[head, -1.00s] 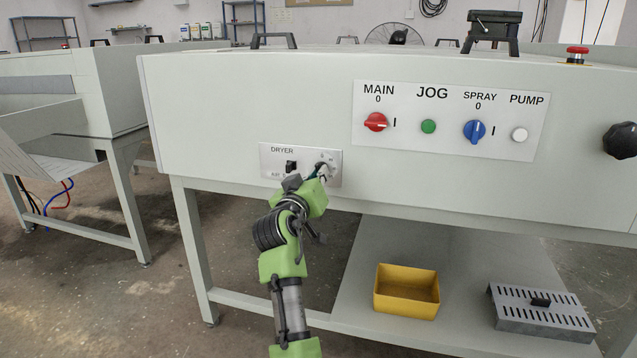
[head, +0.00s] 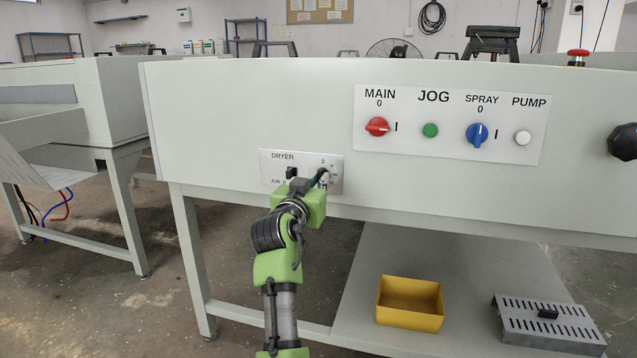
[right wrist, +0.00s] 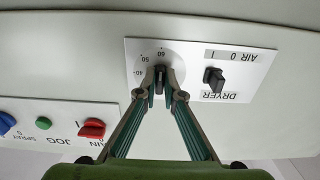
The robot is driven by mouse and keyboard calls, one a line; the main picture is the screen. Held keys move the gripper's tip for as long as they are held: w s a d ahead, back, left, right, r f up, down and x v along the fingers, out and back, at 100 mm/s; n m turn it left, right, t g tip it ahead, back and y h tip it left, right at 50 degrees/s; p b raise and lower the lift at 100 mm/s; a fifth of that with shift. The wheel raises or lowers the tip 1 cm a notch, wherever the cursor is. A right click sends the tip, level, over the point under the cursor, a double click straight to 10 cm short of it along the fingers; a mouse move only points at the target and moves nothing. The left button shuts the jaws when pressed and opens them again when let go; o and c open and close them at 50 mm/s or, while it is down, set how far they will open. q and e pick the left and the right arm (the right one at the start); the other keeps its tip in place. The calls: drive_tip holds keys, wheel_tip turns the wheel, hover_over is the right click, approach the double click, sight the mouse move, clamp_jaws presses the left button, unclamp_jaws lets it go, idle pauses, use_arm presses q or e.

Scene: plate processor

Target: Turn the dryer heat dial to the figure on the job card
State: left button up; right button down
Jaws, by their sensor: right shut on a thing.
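The dryer panel (head: 268,172) is a pale plate on the machine's front, at the left of the main panel. Its heat dial shows in the right wrist view (right wrist: 160,76) as a dark knob with 40, 50 and 60 readable around it. The knob lies in line with the 60; which end is its pointer I cannot tell. My right gripper (right wrist: 160,92) is shut on the knob, one finger each side. In the head view the right gripper (head: 323,178) partly hides the dial. My left gripper is out of view. No job card figure is readable.
A black AIR switch (right wrist: 215,79) sits beside the dial. The main panel (head: 450,150) has a red MAIN knob (head: 377,127), green JOG button, blue SPRAY knob and white PUMP button. A yellow bin (head: 409,318) and a slotted grey box (head: 550,325) stand on the lower shelf.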

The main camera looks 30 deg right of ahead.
drive_tip(key=shift+r, duration=0.3)
drive_tip(key=c, duration=2.2)
unclamp_jaws()
drive_tip(key=shift+o, duration=0.2)
drive_tip(key=shift+f, duration=0.1)
wheel_tip(320, 180, up, 10)
drive_tip(key=shift+r, duration=0.1)
